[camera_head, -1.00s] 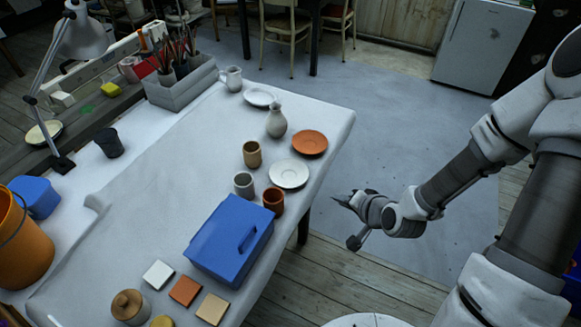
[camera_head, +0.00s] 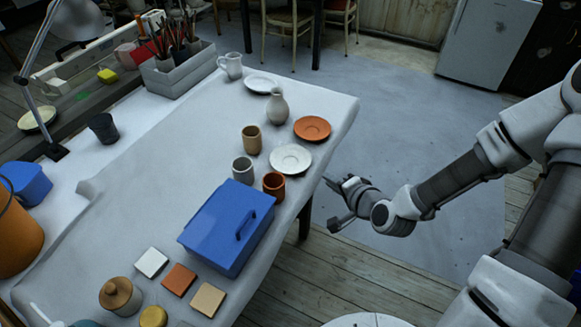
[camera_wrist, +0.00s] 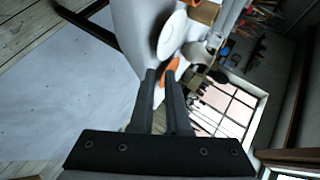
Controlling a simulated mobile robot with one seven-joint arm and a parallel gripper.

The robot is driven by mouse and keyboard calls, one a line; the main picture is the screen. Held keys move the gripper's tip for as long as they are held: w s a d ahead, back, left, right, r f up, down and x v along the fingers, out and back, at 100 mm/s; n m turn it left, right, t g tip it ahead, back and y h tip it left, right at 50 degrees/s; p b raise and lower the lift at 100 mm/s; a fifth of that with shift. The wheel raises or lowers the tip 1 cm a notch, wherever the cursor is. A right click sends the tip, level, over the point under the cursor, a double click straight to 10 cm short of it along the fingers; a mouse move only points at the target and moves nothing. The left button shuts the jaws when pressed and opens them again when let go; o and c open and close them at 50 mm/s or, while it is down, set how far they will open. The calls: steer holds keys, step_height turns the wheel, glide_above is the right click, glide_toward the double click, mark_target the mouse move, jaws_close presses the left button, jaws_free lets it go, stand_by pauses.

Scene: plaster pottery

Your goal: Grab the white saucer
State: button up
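A white saucer (camera_head: 291,159) lies flat near the right edge of the table, between the orange plate and the cups. In the wrist view it is the white disc (camera_wrist: 172,36) just beyond and above my fingertips. A second white saucer (camera_head: 261,83) lies at the far end of the table, by the pitcher. My gripper (camera_head: 334,184) is off the right edge of the table, a short way right of and below the nearer saucer, not touching it. In the wrist view my gripper (camera_wrist: 161,73) has its two fingers apart, with nothing held between them.
An orange plate (camera_head: 312,128) and a grey vase (camera_head: 277,106) stand beyond the nearer saucer. A tan cup (camera_head: 252,139), a grey cup (camera_head: 242,169) and a brown cup (camera_head: 274,185) stand left of it. A blue box (camera_head: 229,226) is nearer. Open floor lies right.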

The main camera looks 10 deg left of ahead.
steer(key=shift+w+f+b, duration=0.5)
steer(key=shift+f+b, duration=0.05)
steer(key=shift+b, duration=1.25)
steer(key=b, duration=0.4)
glide_toward(308, 166)
steer(key=w+a+f, duration=0.2)
steer(key=shift+b+x, duration=0.95)
steer(key=shift+x, duration=1.75)
steer(key=shift+w+d+r, duration=0.1)
steer(key=shift+d, duration=0.05)
jaws_close()
steer(key=shift+r, duration=0.1)
